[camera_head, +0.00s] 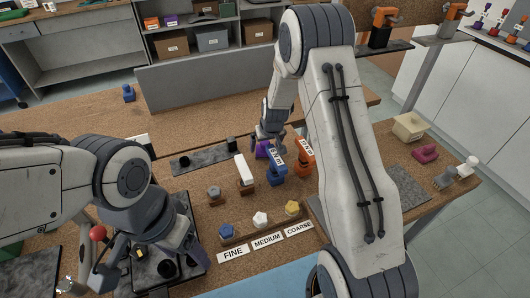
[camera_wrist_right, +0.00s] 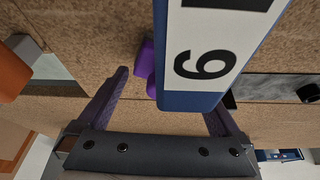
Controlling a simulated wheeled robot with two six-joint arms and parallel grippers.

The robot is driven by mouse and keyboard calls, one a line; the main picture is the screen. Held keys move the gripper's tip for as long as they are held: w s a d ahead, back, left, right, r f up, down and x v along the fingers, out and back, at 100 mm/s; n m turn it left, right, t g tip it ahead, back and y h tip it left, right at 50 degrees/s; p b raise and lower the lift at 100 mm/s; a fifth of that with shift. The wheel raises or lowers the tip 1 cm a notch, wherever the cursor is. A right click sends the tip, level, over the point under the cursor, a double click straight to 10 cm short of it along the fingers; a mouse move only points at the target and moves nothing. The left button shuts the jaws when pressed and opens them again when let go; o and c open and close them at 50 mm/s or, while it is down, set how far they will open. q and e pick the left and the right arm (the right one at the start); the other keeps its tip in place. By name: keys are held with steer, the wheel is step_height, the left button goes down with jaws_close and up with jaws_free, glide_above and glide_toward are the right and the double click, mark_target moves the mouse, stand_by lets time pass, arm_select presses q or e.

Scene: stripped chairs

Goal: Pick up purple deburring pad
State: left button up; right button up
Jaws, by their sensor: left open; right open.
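A purple object (camera_head: 262,149), which looks like the deburring pad, stands on the brown bench beside a blue tool with a white label (camera_head: 276,171). In the right wrist view the purple object (camera_wrist_right: 147,62) is largely hidden behind the blue, white-labelled piece (camera_wrist_right: 210,60). My right gripper (camera_head: 270,140) is open just above these pieces; in its wrist view its two fingers (camera_wrist_right: 165,90) spread on either side of them. I cannot tell whether they touch. My left gripper (camera_head: 128,268) is open over a dark tray at the lower left.
An orange labelled tool (camera_head: 303,155) stands close to the right of the blue one. A white-topped block (camera_head: 244,171) stands to its left. Coloured knobs (camera_head: 260,219) line a rack behind FINE, MEDIUM and COARSE labels. A grey divider (camera_head: 205,75) rises behind.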

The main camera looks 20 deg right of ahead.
mark_target(266, 142)
steer(key=c, duration=1.1)
step_height(266, 142, up, 10)
steer(key=p, duration=0.8)
steer(key=shift+r, duration=0.1)
